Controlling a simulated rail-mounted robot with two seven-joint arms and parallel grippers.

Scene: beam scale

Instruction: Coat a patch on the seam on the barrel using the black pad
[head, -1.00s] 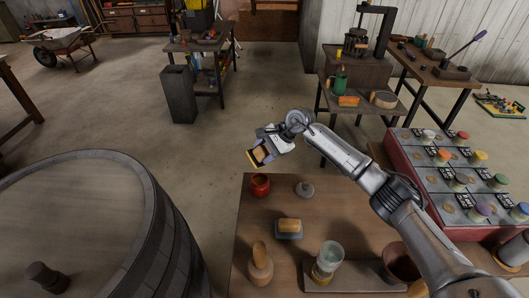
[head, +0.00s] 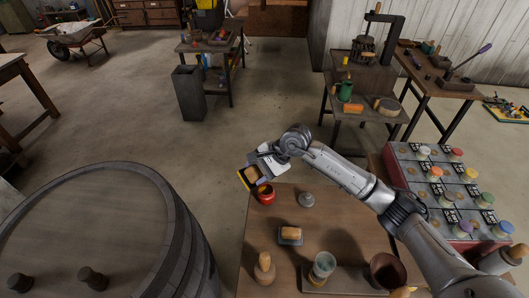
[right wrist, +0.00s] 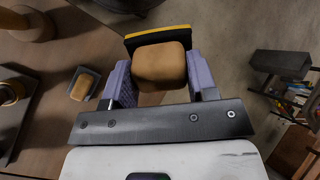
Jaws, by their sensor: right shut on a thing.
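My right gripper (head: 259,174) is shut on a pad with a tan block handle, a yellow layer and a dark face. In the right wrist view the pad's tan handle (right wrist: 160,65) sits between the purple fingers (right wrist: 158,80). The barrel (head: 95,215) stands at the left, apart from the pad. I cannot make out the seam on it clearly. My left gripper is not in view.
The wooden table (head: 335,215) carries a red jar (head: 266,195), a grey lidded piece (head: 306,200), another tan-handled block (head: 290,233), a wooden-handled tool (head: 264,268) and a glass (head: 322,266). Dark knobs (head: 92,278) stand on the barrel top. A gap separates barrel and table.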

